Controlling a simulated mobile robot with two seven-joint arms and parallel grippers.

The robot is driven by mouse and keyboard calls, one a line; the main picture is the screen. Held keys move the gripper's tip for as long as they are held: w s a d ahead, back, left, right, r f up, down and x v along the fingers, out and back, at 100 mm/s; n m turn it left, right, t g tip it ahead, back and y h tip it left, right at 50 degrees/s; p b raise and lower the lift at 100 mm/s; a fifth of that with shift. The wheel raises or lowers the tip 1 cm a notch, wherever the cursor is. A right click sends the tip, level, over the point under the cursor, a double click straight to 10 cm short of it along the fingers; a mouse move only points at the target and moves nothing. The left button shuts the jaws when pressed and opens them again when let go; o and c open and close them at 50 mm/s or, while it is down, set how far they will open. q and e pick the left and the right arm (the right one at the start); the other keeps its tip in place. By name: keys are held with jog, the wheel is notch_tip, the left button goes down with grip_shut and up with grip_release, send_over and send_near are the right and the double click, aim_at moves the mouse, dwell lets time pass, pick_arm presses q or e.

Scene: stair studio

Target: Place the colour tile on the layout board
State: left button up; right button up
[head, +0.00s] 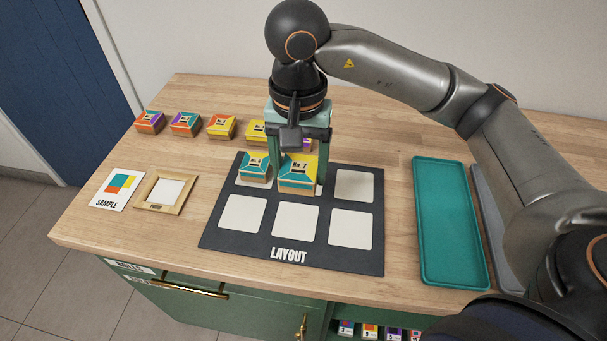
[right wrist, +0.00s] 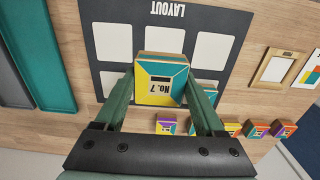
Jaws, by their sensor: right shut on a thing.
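My right gripper (head: 298,162) is shut on a yellow, orange and teal tile marked No. 7 (head: 298,180). It holds the tile over the top middle square of the dark layout board (head: 323,251); I cannot tell whether the tile touches the board. In the right wrist view the tile (right wrist: 160,82) sits level between the fingers (right wrist: 160,98). Another teal and yellow tile (head: 254,168) stands on the board's top left square. The top right square and the three front squares are bare white. My left gripper is not in view.
Several coloured tiles (head: 221,127) stand in a row behind the board. A sample card (head: 111,201) and a small wooden frame (head: 139,203) lie to the left. An empty teal tray (head: 446,275) lies to the right, beside a grey tray (head: 484,195).

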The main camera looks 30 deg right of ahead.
jog(key=w+d+f, duration=0.1)
jog(key=w+f, duration=0.1)
jog(key=w+d+f, duration=0.2)
jog(key=w, duration=0.1)
jog(key=w+d+f, duration=0.2)
jog(key=f, duration=0.1)
jog(key=shift+w+f, duration=0.1)
jog(key=shift+w, duration=0.3)
jog(key=shift+w+d+f, duration=0.1)
jog(key=shift+f, duration=0.1)
jog(key=shift+w+d+f+p, duration=0.1)
jog(key=shift+f+p, duration=0.05)
jog(key=shift+f, duration=0.85)
jog(key=shift+w+d+f+p, duration=0.1)
jog(key=shift+f+p, duration=0.05)
jog(key=shift+f, duration=0.8)
jog(key=o, duration=1.4)
jog(key=shift+c, duration=0.2)
notch_tip(320, 180, up, 12)
jog(key=shift+r, duration=0.2)
